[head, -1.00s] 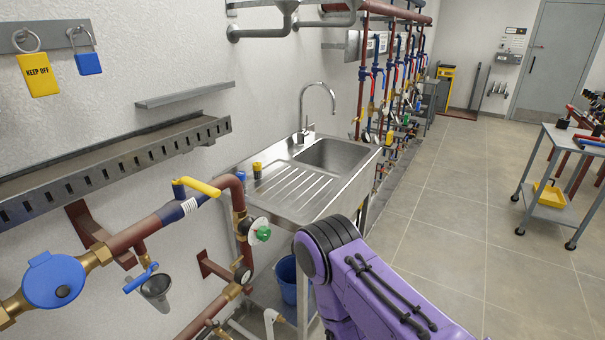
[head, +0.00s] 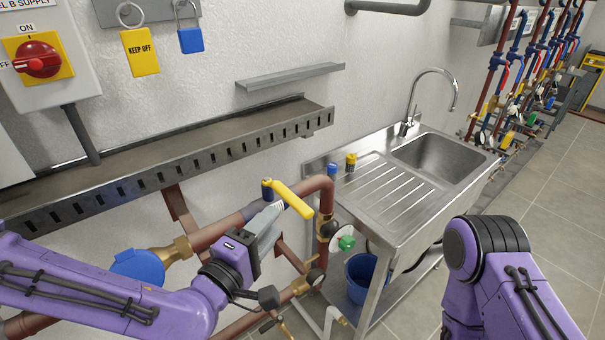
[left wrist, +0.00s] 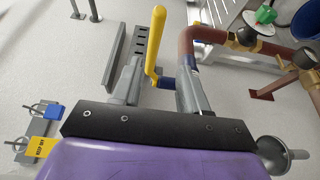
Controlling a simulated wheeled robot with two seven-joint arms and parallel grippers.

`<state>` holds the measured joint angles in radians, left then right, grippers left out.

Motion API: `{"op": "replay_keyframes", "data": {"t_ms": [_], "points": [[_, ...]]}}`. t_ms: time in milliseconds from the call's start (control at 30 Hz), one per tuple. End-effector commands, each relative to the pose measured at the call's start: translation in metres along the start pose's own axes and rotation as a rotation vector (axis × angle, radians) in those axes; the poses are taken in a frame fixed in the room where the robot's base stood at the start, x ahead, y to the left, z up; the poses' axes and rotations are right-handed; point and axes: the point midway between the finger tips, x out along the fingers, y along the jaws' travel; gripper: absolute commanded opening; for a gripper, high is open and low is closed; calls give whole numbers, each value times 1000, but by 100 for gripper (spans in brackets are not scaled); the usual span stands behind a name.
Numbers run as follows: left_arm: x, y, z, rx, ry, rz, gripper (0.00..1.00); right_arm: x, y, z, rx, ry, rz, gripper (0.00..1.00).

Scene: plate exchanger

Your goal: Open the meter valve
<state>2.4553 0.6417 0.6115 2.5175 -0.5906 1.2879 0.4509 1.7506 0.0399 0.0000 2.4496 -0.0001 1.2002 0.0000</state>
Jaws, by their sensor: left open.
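My forearm partly hides the meter. My right gripper is out of view.
A slotted grey tray (head: 180,158) runs along the wall above the pipe. A steel sink (head: 375,205) stands to the right, with a blue bucket (head: 361,275) below. A green-knobbed valve (head: 346,242) sits close to the right of the gripper.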

Motion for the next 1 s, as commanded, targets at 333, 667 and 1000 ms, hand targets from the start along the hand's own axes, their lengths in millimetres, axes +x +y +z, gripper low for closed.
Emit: {"op": "replay_keyframes", "data": {"t_ms": [333, 667, 1000], "points": [[57, 10, 12, -3, -30, 11, 44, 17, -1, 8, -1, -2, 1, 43], [107, 9, 12, -3, -27, 13, 44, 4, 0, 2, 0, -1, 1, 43], [108, 7, 11, -3, -25, 13, 24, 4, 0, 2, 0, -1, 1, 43]]}}
